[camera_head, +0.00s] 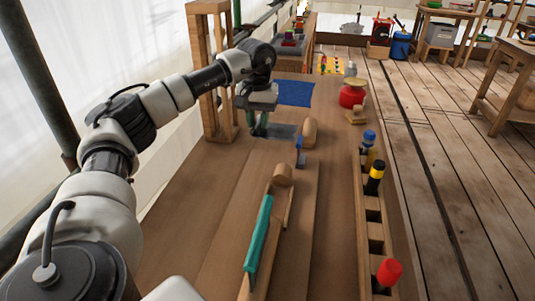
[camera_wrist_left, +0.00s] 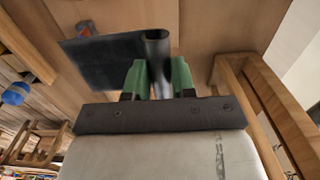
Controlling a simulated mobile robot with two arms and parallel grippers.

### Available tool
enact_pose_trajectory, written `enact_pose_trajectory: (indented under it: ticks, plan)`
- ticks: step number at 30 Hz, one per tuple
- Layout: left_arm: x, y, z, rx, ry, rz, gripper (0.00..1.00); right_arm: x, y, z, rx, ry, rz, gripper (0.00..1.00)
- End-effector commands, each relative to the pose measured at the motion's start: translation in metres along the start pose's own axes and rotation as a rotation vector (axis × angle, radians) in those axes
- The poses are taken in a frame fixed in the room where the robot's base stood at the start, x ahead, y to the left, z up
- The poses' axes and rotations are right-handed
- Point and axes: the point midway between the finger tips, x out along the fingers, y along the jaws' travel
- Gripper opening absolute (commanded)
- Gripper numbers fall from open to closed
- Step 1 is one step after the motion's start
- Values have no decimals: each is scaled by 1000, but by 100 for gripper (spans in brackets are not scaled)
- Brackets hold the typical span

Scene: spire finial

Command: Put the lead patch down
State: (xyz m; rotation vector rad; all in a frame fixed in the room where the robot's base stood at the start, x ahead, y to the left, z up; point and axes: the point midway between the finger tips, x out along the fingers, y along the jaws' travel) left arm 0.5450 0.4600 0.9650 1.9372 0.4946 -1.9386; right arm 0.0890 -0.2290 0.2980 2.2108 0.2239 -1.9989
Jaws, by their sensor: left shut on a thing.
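The lead patch is a dark grey sheet with a rolled, tube-like edge. In the left wrist view the lead patch (camera_wrist_left: 105,62) spreads to the left from that edge. In the head view the lead patch (camera_head: 283,131) shows as a small grey piece just above or on the bench, beside the gripper; I cannot tell if it touches the wood. My left gripper (camera_head: 260,128) points down at the far left part of the bench. Its green fingers (camera_wrist_left: 158,80) are shut on the rolled edge. My right gripper is not in view.
A wooden frame (camera_head: 212,90) stands close left of the gripper. A blue sheet (camera_head: 296,93) lies beyond it. A wooden mallet (camera_head: 309,132) and a small blue tool (camera_head: 300,152) lie to the right. A rack (camera_head: 365,248) holds several coloured handles. The bench's near left is clear.

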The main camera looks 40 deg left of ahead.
Motion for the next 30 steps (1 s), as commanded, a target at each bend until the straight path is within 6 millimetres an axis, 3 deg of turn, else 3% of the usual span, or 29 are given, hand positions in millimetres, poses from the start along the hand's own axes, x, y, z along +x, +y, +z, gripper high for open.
enact_pose_trajectory:
  ticks: [8,18,30]
  plan:
    - [42,-1,0,-1,-2,-2,0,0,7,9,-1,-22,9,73]
    - [89,-1,1,-2,-2,-2,0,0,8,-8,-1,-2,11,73]
    - [97,-1,0,-1,-1,0,0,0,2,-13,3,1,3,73]
